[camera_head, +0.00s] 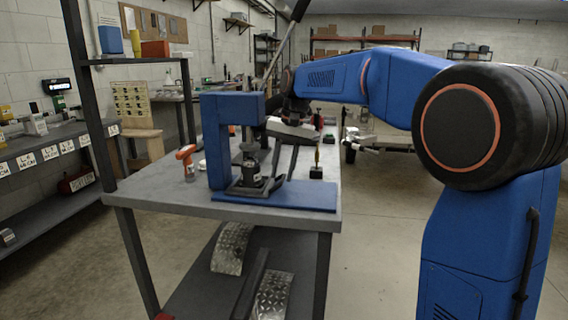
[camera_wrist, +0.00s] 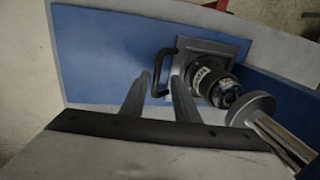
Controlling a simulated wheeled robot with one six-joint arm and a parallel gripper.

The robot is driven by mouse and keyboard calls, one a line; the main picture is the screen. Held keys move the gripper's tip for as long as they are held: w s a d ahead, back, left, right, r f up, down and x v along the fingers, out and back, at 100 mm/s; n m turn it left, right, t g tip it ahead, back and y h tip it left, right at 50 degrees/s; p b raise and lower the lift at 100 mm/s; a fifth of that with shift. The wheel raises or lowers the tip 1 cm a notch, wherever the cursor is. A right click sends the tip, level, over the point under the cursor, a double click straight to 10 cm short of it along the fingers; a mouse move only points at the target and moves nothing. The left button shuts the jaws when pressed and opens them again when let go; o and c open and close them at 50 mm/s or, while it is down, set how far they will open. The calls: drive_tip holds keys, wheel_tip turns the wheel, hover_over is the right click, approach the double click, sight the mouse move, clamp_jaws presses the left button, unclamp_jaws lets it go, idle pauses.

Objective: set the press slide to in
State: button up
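The press is a blue C-shaped frame (camera_head: 217,140) on a blue base plate (camera_head: 305,196) on the bench. Its slide is a grey plate (camera_wrist: 238,47) with a black handle (camera_wrist: 154,78). A dark labelled cylinder (camera_wrist: 212,82) sits on the slide. The press ram, a round metal disc on a rod (camera_wrist: 253,109), is beside the cylinder in the wrist view. My gripper (camera_wrist: 160,75) is open, with the handle's bar between its fingertips in that view. I see gaps on both sides; whether the fingers reach the bar's depth is unclear. The head view also shows my gripper (camera_head: 279,176) beside the cylinder (camera_head: 251,170).
The grey bench (camera_head: 185,198) holds an orange tool (camera_head: 187,157) left of the press. A dark upright post (camera_head: 85,90) stands at the bench's left. Patterned metal pieces (camera_head: 232,247) lie on the lower shelf. The floor (camera_head: 375,230) right of the bench is clear.

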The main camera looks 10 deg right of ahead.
wheel_tip(320, 180, up, 17)
drive_tip(key=s+d, duration=0.1)
drive_tip(key=d, duration=0.2)
idle(0.3)
drive_tip(key=shift+s, duration=0.2)
drive_tip(key=s+d+f+n+t+h, duration=0.1)
drive_tip(key=s+d+f, duration=0.2)
drive_tip(key=s+f, duration=0.45)
drive_tip(key=s+d+f+n+t, duration=0.1)
drive_tip(key=s+d+f, duration=0.25)
drive_tip(key=s, duration=0.75)
drive_tip(key=s+d+f+n+t+h, duration=0.1)
drive_tip(key=s+d+f+n+t, duration=0.1)
drive_tip(key=s+f, duration=1.6)
wheel_tip(320, 180, down, 4)
drive_tip(key=shift+d+r, duration=0.1)
drive_tip(key=shift+d, duration=0.5)
